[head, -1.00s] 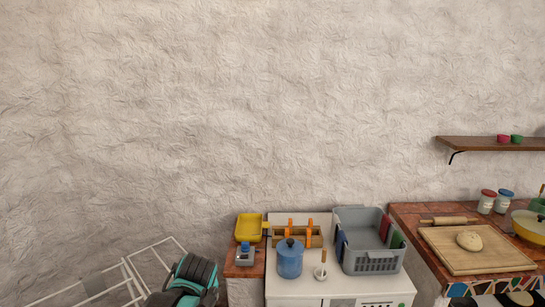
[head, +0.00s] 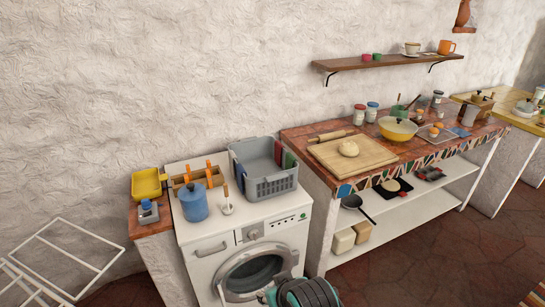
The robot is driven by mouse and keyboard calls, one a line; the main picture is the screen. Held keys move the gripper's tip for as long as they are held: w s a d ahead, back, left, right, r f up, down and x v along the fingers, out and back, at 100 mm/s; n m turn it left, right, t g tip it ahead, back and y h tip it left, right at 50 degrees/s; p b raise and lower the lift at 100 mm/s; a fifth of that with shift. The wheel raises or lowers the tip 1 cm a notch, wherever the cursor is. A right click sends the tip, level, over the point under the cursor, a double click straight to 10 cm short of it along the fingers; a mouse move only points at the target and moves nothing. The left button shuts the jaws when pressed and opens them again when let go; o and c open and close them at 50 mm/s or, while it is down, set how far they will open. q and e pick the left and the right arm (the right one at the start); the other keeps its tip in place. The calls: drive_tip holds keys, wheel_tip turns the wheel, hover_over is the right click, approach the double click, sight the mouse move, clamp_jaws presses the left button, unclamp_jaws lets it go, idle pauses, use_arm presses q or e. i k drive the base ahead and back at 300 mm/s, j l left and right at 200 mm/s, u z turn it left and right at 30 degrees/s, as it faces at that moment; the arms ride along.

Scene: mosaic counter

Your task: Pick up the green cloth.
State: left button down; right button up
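A grey plastic basket (head: 270,188) stands on top of the white washing machine. A green cloth (head: 289,162) appears to hang over the right rim of the basket, beside a dark red one (head: 277,153). A blue one (head: 239,174) hangs at the basket's left side. The green piece is small in the view and partly hidden by the others.
A blue canister (head: 194,203), a white mortar-like item (head: 227,207) and a wooden rack (head: 197,178) share the washing machine's top (head: 235,217). A tiled counter (head: 325,176) with a dough board (head: 353,152) stands right. A white drying rack (head: 60,262) is at left.

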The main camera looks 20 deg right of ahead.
sight(291, 158)
drive_tip(key=l+u, duration=0.85)
drive_tip(key=u, duration=0.15)
drive_tip(key=z, duration=1.75)
drive_tip(key=i+u, duration=0.1)
drive_tip(key=u, duration=0.25)
drive_tip(key=l+u, duration=0.15)
drive_tip(key=u, duration=0.2)
drive_tip(key=i+l+u, duration=0.1)
drive_tip(key=u, duration=0.25)
drive_tip(key=i+l+u, duration=0.1)
drive_tip(key=l, duration=0.3)
drive_tip(key=i+l+u, duration=0.1)
drive_tip(key=i+l, duration=0.15)
drive_tip(key=l, duration=0.15)
drive_tip(key=i+l+u, duration=0.15)
drive_tip(key=l, duration=0.25)
drive_tip(key=i+l+u, duration=0.1)
drive_tip(key=l, duration=0.3)
drive_tip(key=i+l+u, duration=0.1)
drive_tip(key=l, duration=0.35)
drive_tip(key=i, duration=0.05)
